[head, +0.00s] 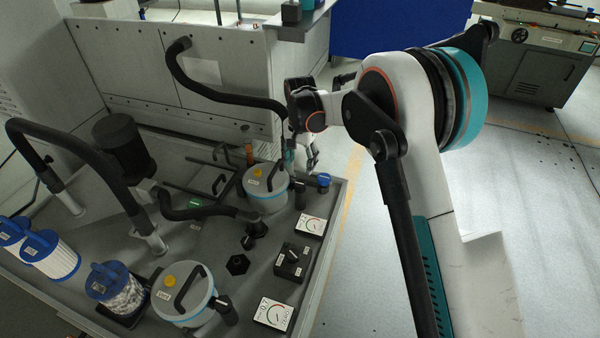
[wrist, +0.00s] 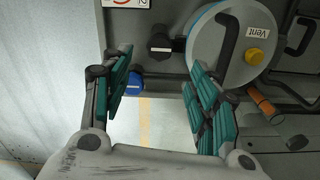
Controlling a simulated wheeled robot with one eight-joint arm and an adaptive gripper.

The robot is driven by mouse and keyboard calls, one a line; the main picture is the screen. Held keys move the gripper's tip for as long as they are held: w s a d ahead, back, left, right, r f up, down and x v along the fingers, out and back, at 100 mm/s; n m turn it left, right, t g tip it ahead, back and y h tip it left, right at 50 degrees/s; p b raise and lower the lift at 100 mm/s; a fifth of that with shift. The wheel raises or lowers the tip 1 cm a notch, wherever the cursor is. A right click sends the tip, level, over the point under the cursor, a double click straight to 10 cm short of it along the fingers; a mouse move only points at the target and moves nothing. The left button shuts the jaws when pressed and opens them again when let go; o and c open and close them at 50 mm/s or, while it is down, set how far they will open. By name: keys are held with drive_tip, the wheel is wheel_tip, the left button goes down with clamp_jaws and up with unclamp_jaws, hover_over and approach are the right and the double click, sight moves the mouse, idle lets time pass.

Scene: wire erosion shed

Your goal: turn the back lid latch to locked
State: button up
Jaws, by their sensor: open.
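The back lid (head: 266,199) is a round grey pot lid with a pale blue rim, a black bar handle and a yellow vent knob. Its black latch (head: 300,196) stands at its right edge in the head view. In the wrist view the latch (wrist: 160,45) is a dark knob beside the lid (wrist: 234,62), with a short dark part reaching toward the rim. I cannot tell its locked mark. My gripper (wrist: 162,66) is open and empty, with teal-padded fingers apart on either side below the latch.
A blue knob (head: 323,180) sits at the bench edge near the latch. A black hose (head: 215,95) arches behind. Open floor (head: 370,270) lies to the right.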

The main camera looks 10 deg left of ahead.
drive_tip(key=shift+r, duration=1.45)
drive_tip(key=s+d+r+t, duration=0.1)
drive_tip(key=s+d+r, duration=0.3)
drive_tip(key=d+r, duration=0.6)
drive_tip(key=s+d+r+t, duration=0.1)
drive_tip(key=s+d+r, duration=0.4)
drive_tip(key=d+r, duration=0.5)
drive_tip(key=s+d+r+n+t, duration=0.2)
drive_tip(key=s+d+t, duration=0.1)
drive_tip(key=s+d, duration=0.75)
drive_tip(key=s+d+f+t, duration=0.1)
drive_tip(key=s+d+f, duration=0.1)
drive_tip(key=s, duration=0.5)
drive_tip(key=s+d+f+n+t, duration=0.1)
drive_tip(key=s, duration=0.6)
drive_tip(key=shift+d+f+n, duration=0.3)
drive_tip(key=shift+d+f, duration=0.05)
drive_tip(key=shift+f, duration=0.05)
